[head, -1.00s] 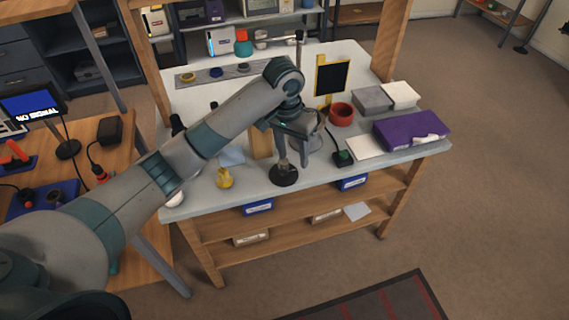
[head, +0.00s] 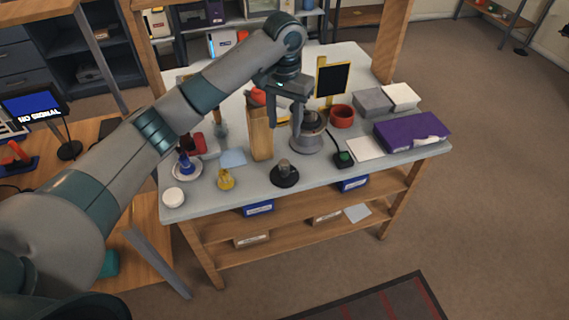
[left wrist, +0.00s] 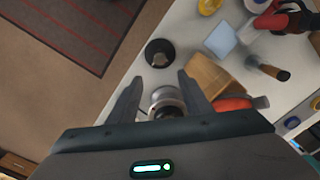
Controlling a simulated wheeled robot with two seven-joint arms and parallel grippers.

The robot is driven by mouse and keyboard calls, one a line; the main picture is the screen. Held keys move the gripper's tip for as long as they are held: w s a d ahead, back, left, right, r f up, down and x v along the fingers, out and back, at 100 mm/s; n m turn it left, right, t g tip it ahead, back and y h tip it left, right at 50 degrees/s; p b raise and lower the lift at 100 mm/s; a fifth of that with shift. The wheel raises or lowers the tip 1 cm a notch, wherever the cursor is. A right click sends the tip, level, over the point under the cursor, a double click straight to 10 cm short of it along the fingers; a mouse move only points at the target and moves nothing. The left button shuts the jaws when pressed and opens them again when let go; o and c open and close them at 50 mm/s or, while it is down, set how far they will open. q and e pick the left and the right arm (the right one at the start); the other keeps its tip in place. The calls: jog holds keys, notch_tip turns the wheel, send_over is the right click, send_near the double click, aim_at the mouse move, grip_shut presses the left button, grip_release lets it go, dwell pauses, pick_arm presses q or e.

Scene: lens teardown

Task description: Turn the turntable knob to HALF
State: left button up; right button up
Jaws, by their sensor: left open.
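A round grey stand (head: 306,143) with a dark piece on top, which looks like the turntable, stands on the bench. A small black round base with a grey knob on top (head: 285,172) stands in front of it near the bench's front edge. It also shows in the left wrist view (left wrist: 160,53), beyond the fingertips. I cannot read any HALF mark. My left gripper (head: 284,128) is open and points down by the grey stand. In the left wrist view, a round silver part (left wrist: 166,101) shows between the spread fingers (left wrist: 155,85); contact cannot be told. My right gripper is not in view.
A wooden block (head: 260,135) stands close left of the gripper. A red ring-shaped cup (head: 341,115), a green-buttoned box (head: 343,157) with a cable and a purple box (head: 412,131) lie to the right.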

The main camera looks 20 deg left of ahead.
aim_at(284, 162)
pick_arm(q)
notch_tip(284, 162, down, 16)
jog(key=p, duration=0.3)
jog(key=shift+r, duration=0.25)
jog(key=shift+f, duration=0.65)
jog(key=c, duration=0.9)
jog(key=shift+c, duration=0.8)
